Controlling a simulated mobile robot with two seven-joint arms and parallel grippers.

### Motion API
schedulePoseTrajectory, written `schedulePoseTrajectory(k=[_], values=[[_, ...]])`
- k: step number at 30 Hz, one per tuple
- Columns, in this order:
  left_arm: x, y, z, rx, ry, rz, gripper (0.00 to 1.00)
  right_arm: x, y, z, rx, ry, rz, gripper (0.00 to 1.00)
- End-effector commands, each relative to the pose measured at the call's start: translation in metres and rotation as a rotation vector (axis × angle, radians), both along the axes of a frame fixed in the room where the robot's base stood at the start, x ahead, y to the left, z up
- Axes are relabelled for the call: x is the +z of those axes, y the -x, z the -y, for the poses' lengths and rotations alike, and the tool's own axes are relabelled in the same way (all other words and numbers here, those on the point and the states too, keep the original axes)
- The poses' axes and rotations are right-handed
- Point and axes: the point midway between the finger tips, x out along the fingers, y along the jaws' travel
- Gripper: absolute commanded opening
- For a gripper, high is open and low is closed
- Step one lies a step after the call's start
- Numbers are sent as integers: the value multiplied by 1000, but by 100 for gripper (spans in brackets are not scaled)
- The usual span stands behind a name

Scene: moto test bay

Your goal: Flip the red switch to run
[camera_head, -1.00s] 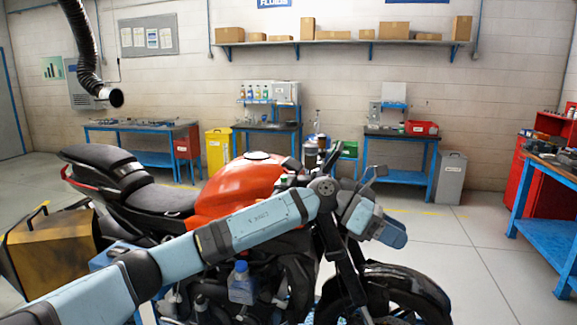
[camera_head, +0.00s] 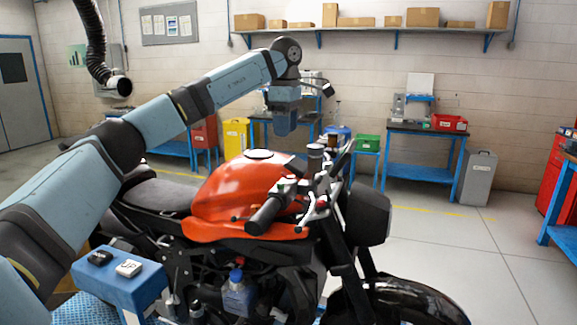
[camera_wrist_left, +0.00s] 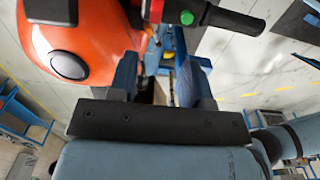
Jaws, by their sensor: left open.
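The orange motorcycle (camera_head: 235,195) stands in front of me with its handlebar at the right of the tank. In the left wrist view, a red part (camera_wrist_left: 156,9), which looks like the red switch, sits at the top edge beside a green button (camera_wrist_left: 186,17) and a black grip (camera_wrist_left: 232,18). The switch position is too small to tell. My left gripper (camera_head: 285,130) points down above and behind the tank in the head view, apart from the handlebar. Its two blue fingers are spread and empty in the wrist view (camera_wrist_left: 158,78). My right gripper is not in view.
A black hose (camera_head: 95,40) hangs at the upper left. A blue box-shaped stand (camera_head: 125,285) with small items is at the near left. Workbenches, a green bin (camera_head: 368,143) and a red bin (camera_head: 449,122) line the back wall.

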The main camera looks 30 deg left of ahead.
Motion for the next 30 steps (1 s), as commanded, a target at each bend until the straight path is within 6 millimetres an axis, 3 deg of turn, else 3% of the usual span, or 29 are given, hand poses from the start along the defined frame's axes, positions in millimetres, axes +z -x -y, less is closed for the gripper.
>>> schedulePoseTrajectory(k=[6, 15, 28, 30], values=[[-50, 0, 0, -1, 0, -4, 45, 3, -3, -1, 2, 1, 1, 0], [-97, 0, 0, 0, 1, -2, 45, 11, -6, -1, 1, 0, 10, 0], [-108, 0, 0, 0, 2, 0, 45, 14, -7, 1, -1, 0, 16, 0], [-108, 0, 0, -1, 2, 0, 31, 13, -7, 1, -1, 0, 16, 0]])
